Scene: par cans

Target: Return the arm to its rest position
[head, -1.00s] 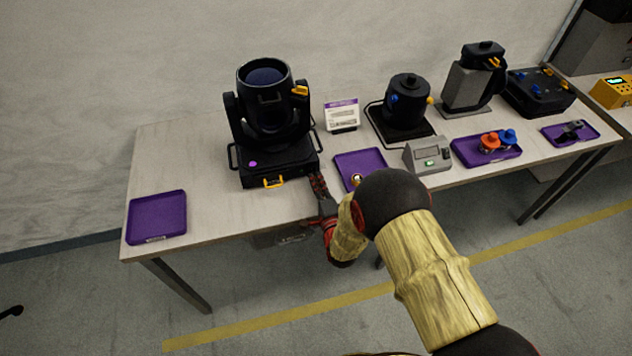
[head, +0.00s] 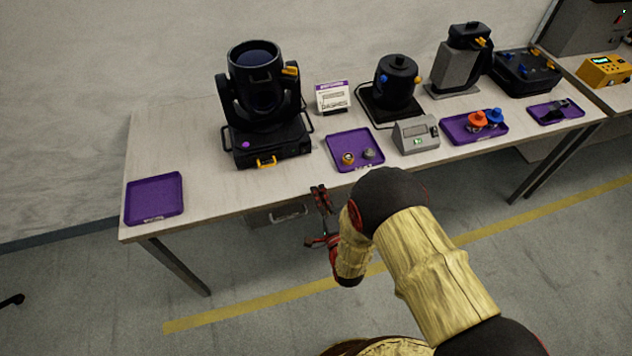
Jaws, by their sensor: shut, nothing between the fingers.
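My arm reaches up from the lower right in the head view, its tan-sleeved links and dark joint in front of the table. My gripper (head: 321,199) is at the front edge of the table, apart from the things on it. Its fingers look closed together, with nothing seen between them. The black moving-head light (head: 262,100) stands on the table to the upper left of the gripper. A purple tray (head: 341,138) with two small round parts (head: 348,157) lies above and right of the gripper.
The table (head: 215,187) also bears an empty purple tray (head: 154,199) at left, a sign card (head: 332,97), a grey meter box (head: 416,136), a black can light (head: 397,80) and a tray with orange and blue knobs (head: 459,133). Open floor (head: 250,260) lies in front.

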